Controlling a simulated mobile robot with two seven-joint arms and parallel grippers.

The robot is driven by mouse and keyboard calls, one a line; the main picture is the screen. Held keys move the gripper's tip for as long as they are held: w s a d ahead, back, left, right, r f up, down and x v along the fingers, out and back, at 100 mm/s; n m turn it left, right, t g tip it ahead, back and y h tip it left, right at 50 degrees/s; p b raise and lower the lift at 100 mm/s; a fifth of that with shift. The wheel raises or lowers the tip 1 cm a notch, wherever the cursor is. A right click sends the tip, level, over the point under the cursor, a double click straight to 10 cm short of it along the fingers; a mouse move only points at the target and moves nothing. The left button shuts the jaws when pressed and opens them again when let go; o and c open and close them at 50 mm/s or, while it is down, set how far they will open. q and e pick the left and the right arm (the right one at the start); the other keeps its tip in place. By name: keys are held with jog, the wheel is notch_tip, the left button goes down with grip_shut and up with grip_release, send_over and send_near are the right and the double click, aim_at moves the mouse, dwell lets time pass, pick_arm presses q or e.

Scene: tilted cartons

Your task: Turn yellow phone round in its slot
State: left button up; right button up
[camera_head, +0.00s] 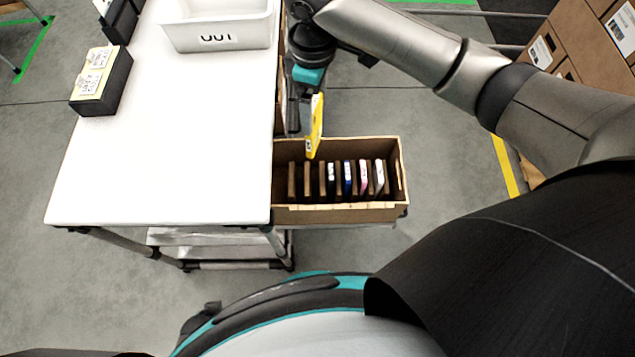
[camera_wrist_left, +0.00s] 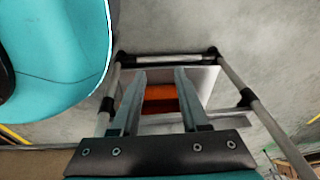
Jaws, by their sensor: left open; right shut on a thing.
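The yellow phone (camera_head: 316,127) is upright in the head view, above the back left part of an open brown carton (camera_head: 355,213). My right gripper (camera_head: 310,97) is shut on its upper end. The phone's lower end is near the carton's back rim; I cannot tell how far above the slots it is. The carton holds a row of upright thin pieces, among them a blue phone (camera_head: 347,178) and a pink phone (camera_head: 363,177). My left gripper (camera_wrist_left: 159,72) is open and empty in the left wrist view, away from the carton.
A white table (camera_head: 165,150) stands left of the carton, mostly bare. A white tray (camera_head: 220,32) marked OUT is at its back, and a dark block with yellow notes (camera_head: 100,80) is at its left edge. Brown boxes (camera_head: 565,45) stand at the upper right.

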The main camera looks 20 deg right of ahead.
aim_at(314, 130)
pick_arm(q)
jog(key=shift+w+d+r+b, duration=0.2)
jog(key=shift+w+d+b, duration=0.15)
jog(key=shift+w, duration=0.25)
pick_arm(e)
jog(key=f+n, duration=0.1)
jog(key=f, duration=0.1)
jog(key=f+n, duration=0.1)
jog(key=f, duration=0.1)
jog(key=f+n, duration=0.1)
jog(key=f, duration=0.1)
jog(key=shift+s+a+f+n, duration=0.2)
jog(key=shift+s+n, duration=0.1)
jog(key=shift+n, duration=0.1)
jog(key=shift+f, duration=0.25)
notch_tip(314, 130, down, 6)
jog(key=b, duration=0.3)
jog(key=shift+f, duration=0.25)
pick_arm(q)
jog(key=w+d+r+t+b, duration=0.1)
jog(key=w+d+r+b, duration=0.1)
jog(key=r, duration=0.6)
jog(key=w+d+r+b, duration=0.3)
jog(key=w+r+b, duration=0.1)
jog(key=w+r, duration=0.3)
jog(key=shift+r+t+h, duration=0.4)
jog(key=shift+r, duration=0.4)
pick_arm(e)
notch_tip(314, 130, down, 12)
jog(key=shift+f, duration=0.25)
